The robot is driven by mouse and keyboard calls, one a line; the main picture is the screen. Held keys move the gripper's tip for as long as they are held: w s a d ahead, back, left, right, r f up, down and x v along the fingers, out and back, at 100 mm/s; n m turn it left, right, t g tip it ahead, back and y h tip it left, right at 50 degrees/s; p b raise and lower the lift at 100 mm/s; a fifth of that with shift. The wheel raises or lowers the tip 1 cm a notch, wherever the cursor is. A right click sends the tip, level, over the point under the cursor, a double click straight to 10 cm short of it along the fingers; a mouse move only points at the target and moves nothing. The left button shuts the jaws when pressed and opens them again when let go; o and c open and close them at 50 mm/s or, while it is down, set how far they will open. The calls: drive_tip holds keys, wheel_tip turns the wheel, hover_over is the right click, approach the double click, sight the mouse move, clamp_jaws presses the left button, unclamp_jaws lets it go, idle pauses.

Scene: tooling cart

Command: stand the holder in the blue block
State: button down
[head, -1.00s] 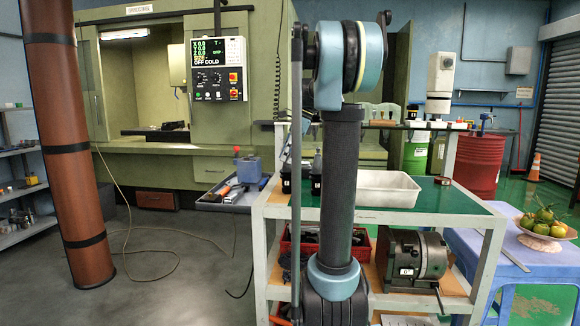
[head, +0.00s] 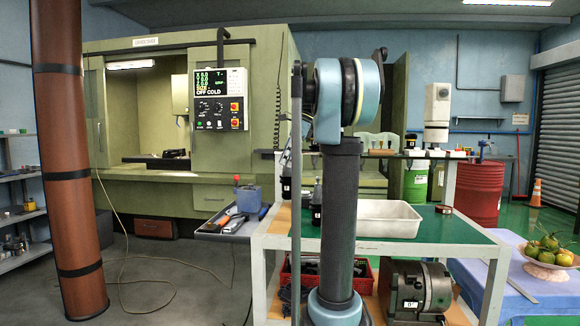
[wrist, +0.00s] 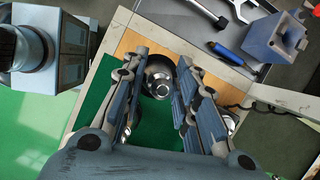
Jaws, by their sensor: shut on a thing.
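The holder (wrist: 158,77) is a dark round piece with a bright silver end, seen between the fingers in the wrist view. My gripper (wrist: 170,66) is shut on it, above the cart's green top. In the head view the blue block (head: 248,198) sits on the grey side tray, left of the cart.
The grey tray (head: 221,227) also holds a wrench and a blue-handled tool (wrist: 230,53) beside the block. A pale metal pan (head: 388,222) stands on the green cart top (head: 440,229). Dark pieces (head: 317,205) stand near the cart's left edge.

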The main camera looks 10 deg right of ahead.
drive_tip(key=shift+r, duration=0.2)
drive_tip(key=shift+r, duration=1.05)
